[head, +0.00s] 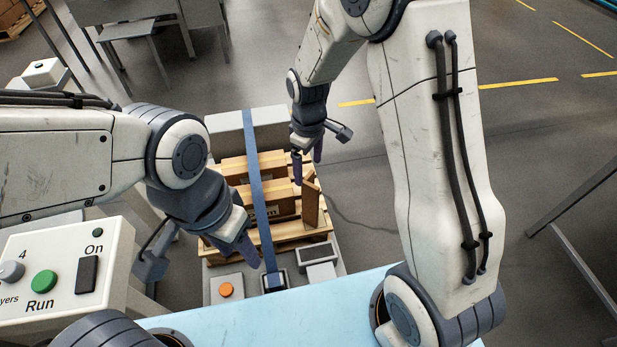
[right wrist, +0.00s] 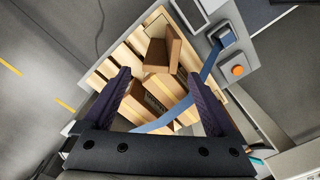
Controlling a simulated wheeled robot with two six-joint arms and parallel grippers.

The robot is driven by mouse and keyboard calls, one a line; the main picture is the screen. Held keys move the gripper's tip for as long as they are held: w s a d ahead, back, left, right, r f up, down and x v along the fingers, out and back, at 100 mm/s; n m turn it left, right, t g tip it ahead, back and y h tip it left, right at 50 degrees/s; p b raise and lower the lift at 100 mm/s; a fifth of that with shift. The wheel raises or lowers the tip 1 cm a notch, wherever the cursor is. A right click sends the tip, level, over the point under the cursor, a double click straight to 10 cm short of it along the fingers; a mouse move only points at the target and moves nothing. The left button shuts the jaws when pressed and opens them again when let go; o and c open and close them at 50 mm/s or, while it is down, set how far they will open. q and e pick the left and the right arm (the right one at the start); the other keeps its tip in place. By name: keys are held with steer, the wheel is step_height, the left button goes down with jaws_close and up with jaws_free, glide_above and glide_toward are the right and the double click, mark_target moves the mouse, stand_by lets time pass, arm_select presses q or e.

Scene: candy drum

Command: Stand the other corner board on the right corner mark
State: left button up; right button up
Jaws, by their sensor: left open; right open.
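A brown corner board (head: 312,205) stands upright at the near right of the load on the wooden pallet (head: 293,232). In the right wrist view, an angled brown board (right wrist: 174,45) shows beyond the fingertips. My right gripper (head: 308,168) is open and empty, above and behind the corner board in the head view. In the right wrist view its open fingers (right wrist: 163,88) are apart with nothing between them. My left gripper (head: 247,250) is open at the near left of the pallet, by the blue strap. It hides the near left corner. I cannot make out a corner mark.
A blue strap (head: 257,190) runs over the brown boxes (head: 282,207). An orange button (head: 226,289) and a small dark-topped device (head: 274,281) sit in front of the pallet. A control box (head: 62,262) stands at left. Open floor (head: 400,190) lies to the right.

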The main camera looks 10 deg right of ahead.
step_height(320, 180, up, 4)
steer(key=shift+f, duration=0.15)
steer(key=s+a+r, duration=0.2)
steer(key=s+r, duration=0.1)
steer(key=s, duration=0.5)
steer(key=s+a+r+m, duration=0.1)
steer(key=s+a+r, duration=0.1)
steer(key=s, duration=0.6)
steer(key=s+a+r+y, duration=0.1)
steer(key=s+r, duration=0.3)
steer(key=s, duration=0.4)
steer(key=shift+a+m, duration=0.4)
steer(key=shift+a, duration=0.5)
